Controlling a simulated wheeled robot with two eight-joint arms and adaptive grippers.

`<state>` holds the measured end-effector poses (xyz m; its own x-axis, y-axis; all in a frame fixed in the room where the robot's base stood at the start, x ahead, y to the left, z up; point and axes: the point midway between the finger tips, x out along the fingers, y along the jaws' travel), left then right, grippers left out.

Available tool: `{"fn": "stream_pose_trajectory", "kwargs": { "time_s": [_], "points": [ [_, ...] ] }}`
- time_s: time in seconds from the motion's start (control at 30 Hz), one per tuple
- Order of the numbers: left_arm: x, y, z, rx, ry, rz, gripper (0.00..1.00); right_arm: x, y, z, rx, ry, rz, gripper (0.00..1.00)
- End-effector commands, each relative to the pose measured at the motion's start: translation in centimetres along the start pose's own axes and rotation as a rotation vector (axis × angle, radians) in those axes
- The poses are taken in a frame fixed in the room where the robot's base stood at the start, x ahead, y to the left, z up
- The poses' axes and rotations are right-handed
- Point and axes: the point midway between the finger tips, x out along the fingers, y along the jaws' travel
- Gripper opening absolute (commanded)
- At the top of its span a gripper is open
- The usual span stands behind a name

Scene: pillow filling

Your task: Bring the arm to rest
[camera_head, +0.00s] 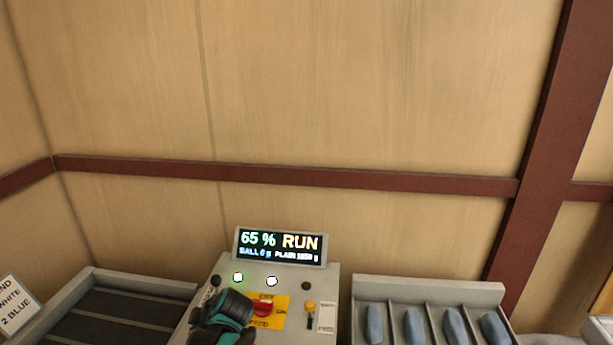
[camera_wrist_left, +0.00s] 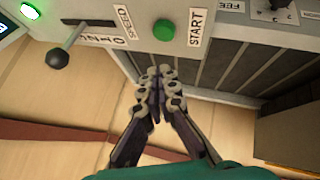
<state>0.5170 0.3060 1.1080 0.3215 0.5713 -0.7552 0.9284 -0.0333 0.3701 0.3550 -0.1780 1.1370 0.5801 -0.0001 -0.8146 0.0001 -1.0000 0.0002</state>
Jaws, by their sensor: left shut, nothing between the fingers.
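My left gripper, dark with teal parts (camera_head: 228,312), is over the left part of a grey control panel (camera_head: 325,275) in the head view. Its fingertips cannot be made out there. In the left wrist view its fingers (camera_wrist_left: 158,82) are together and empty, just apart in the picture from the green START button (camera_wrist_left: 163,29). A lever with a black knob (camera_wrist_left: 58,60) is to the left of that button. My right gripper is in neither view.
The display (camera_head: 280,246) reads 65 % RUN. A red button (camera_head: 263,307) on a yellow plate and an orange-knobbed lever (camera_head: 310,308) are right of my arm. A slotted dark tray (camera_head: 100,293) lies left; a divided tray (camera_head: 430,291) with several blue pieces lies right. A wooden wall stands behind.

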Motion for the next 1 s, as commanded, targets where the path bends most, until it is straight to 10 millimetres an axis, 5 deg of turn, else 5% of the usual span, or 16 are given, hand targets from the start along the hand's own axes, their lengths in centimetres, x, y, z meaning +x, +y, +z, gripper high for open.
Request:
{"fn": "stream_pose_trajectory", "kwargs": {
  "time_s": [0.5, 0.7, 1.0],
  "points": [
    [-6.4, -14.2, 8.7, 1.151, -0.322, 0.452, 0.00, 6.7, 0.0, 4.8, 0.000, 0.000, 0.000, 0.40],
    [-7.3, -16.7, 10.7, 1.364, -0.302, 0.605, 0.00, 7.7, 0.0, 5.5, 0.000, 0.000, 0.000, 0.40],
    [-7.7, -17.0, 11.0, 1.409, -0.292, 0.638, 0.00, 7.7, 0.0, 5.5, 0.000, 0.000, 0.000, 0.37]
  ]
}}
